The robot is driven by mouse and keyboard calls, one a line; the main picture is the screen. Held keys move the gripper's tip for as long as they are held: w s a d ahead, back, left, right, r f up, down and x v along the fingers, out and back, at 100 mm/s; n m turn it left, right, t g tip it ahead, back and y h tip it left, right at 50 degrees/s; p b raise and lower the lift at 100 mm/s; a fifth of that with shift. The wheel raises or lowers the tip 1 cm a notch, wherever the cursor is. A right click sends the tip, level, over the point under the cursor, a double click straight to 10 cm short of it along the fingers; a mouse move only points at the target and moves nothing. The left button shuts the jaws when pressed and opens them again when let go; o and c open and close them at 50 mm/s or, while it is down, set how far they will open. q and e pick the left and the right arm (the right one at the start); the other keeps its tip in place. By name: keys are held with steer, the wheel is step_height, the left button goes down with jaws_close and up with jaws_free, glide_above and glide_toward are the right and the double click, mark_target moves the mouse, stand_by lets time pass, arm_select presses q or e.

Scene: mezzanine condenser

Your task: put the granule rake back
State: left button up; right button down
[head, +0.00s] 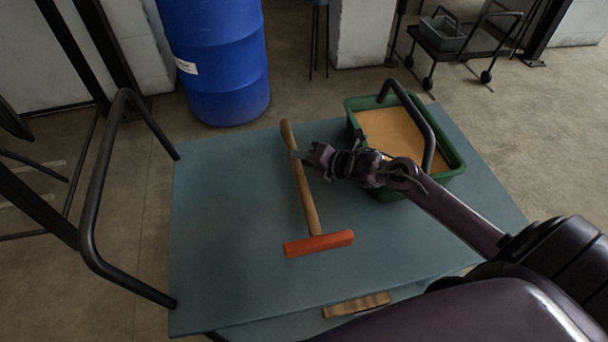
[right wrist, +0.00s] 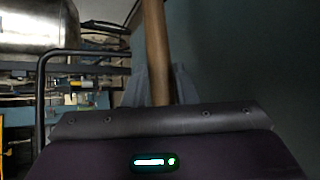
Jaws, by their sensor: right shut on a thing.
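The granule rake has a wooden handle (head: 306,195) and an orange-red head (head: 319,243). In the head view its head is towards the front of the teal table top (head: 230,215) and its handle points to the back. My right gripper (head: 298,155) is shut on the handle, nearer its far end. In the right wrist view the handle (right wrist: 156,50) runs up between the fingers. I cannot tell whether the rake touches the table. My left gripper is not in view.
A green bin (head: 455,160) of tan granules (head: 395,132) stands at the back right, partly behind my right arm. A dark bar arches over it. A wooden piece (head: 357,305) lies at the front edge. A blue barrel (head: 218,60) stands behind. The table's left side is clear.

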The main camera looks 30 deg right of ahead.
mark_target(304, 174)
steer(key=shift+f, duration=0.95)
step_height(304, 174, down, 3)
steer(key=shift+f, duration=0.2)
steer(key=shift+f+b, duration=0.3)
steer(key=shift+f, duration=0.15)
steer(key=c, duration=1.5)
jaws_free()
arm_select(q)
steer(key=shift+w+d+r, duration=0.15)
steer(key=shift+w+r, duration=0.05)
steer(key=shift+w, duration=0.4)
arm_select(e)
steer(key=shift+o, duration=0.2)
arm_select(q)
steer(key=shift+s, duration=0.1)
